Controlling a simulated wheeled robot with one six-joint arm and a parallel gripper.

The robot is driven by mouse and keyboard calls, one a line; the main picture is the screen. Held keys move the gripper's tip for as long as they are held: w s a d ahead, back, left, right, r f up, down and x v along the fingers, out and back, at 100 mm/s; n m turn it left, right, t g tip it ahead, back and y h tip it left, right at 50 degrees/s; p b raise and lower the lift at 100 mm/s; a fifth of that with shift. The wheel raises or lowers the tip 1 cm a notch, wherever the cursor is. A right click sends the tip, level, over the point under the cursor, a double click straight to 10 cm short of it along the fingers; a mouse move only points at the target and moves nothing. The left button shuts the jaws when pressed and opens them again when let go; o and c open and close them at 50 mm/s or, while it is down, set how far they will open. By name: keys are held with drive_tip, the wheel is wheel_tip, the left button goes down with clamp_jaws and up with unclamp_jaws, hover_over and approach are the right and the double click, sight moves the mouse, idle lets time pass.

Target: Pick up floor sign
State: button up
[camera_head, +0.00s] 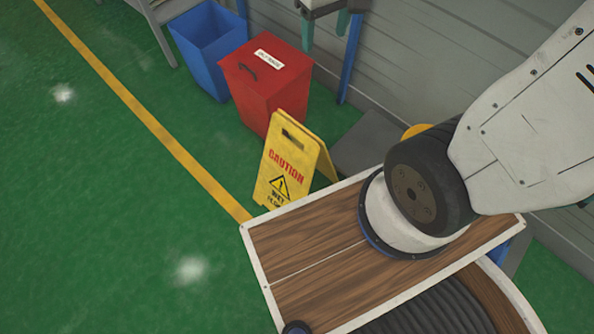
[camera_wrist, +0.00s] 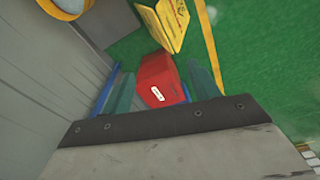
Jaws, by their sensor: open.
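A yellow folding floor sign (camera_head: 290,160) with "CAUTION" lettering stands upright on the green floor in the head view, in front of a red bin. Its lower end is hidden behind my wooden deck. In the wrist view the sign (camera_wrist: 163,24) is at the top, beyond the fingertips. My gripper (camera_head: 325,32) is at the top of the head view, up and to the right of the sign and apart from it. In the wrist view its teal fingers (camera_wrist: 163,68) are spread and empty, with the red bin seen between them.
The lidded red bin (camera_head: 268,84) with a white label stands beside an open blue bin (camera_head: 207,50). A grey wall (camera_head: 440,60) runs along the right. A yellow floor line (camera_head: 130,102) crosses the floor. The green floor at left is clear.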

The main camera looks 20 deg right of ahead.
drive_tip(key=n, duration=0.1)
hover_over(298, 131)
drive_tip(key=d, duration=0.2)
wheel_tip(298, 131, down, 11)
wheel_tip(298, 131, down, 8)
drive_tip(key=w, duration=0.3)
drive_tip(key=f, duration=0.7)
drive_tip(key=s+a+f+n, duration=0.1)
drive_tip(key=f, duration=0.7)
drive_tip(key=f+n, duration=0.1)
drive_tip(key=f, duration=0.7)
drive_tip(key=shift+s+a+f+g, duration=0.15)
drive_tip(key=shift+s+f+g, duration=0.1)
drive_tip(key=shift+g, duration=0.15)
drive_tip(key=shift+w, duration=0.1)
clamp_jaws()
